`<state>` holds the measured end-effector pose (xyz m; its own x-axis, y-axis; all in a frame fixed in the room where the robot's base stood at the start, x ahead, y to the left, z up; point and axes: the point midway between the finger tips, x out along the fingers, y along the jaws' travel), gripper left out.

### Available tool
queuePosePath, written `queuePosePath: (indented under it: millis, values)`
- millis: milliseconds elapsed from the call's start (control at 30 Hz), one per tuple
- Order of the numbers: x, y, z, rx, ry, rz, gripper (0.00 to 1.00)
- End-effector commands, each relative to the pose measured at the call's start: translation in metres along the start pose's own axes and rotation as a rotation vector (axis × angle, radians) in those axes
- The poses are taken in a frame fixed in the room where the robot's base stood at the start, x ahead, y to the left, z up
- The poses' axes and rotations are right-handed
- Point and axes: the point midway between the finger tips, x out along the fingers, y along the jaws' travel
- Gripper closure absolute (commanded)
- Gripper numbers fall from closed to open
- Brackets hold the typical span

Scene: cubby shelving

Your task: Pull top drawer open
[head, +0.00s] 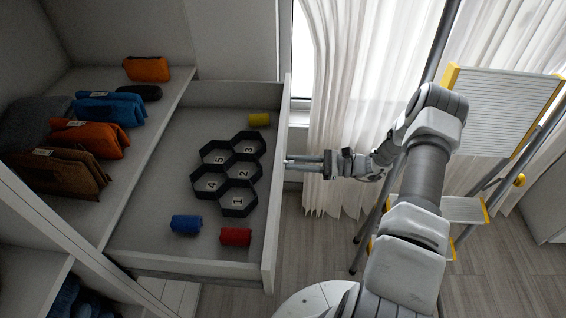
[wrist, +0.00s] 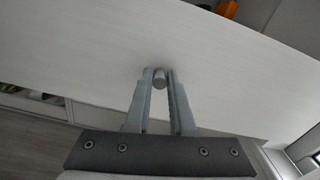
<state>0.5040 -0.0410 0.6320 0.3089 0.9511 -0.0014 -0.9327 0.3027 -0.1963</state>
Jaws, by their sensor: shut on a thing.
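The top drawer (head: 150,200) is pulled well out of the cubby shelving, and its inside shows from above. Its front panel (head: 277,190) stands upright on the right side in the head view; in the wrist view the panel's pale face (wrist: 90,60) fills the upper part. My gripper (head: 290,161) is at the outer side of the front panel. In the wrist view its fingers (wrist: 160,82) are shut on a small round grey knob (wrist: 159,78) on the panel.
The drawer holds a black hexagonal numbered organizer (head: 238,185), a yellow roll (head: 259,119), a blue roll (head: 186,224) and a red roll (head: 236,236). Several folded pouches (head: 110,108) lie on the shelf at left. A stepladder (head: 500,110) and white curtains (head: 350,90) stand at right.

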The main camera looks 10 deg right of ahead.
Motion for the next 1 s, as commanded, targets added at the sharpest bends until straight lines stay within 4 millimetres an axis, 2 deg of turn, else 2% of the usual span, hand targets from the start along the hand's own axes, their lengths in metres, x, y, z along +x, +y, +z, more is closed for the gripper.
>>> queuePosePath:
  millis: [267, 300, 433, 1000]
  values:
    - [-0.0026, 0.0004, -0.0003, 0.001, -0.001, 0.0, 1.0]
    - [-0.0026, 0.0004, -0.0003, 0.001, -0.001, 0.0, 0.73]
    - [-0.0027, 0.0003, -0.0003, 0.001, -0.001, -0.001, 0.49]
    - [-0.0039, 0.0009, -0.0001, 0.001, 0.0, 0.0, 0.48]
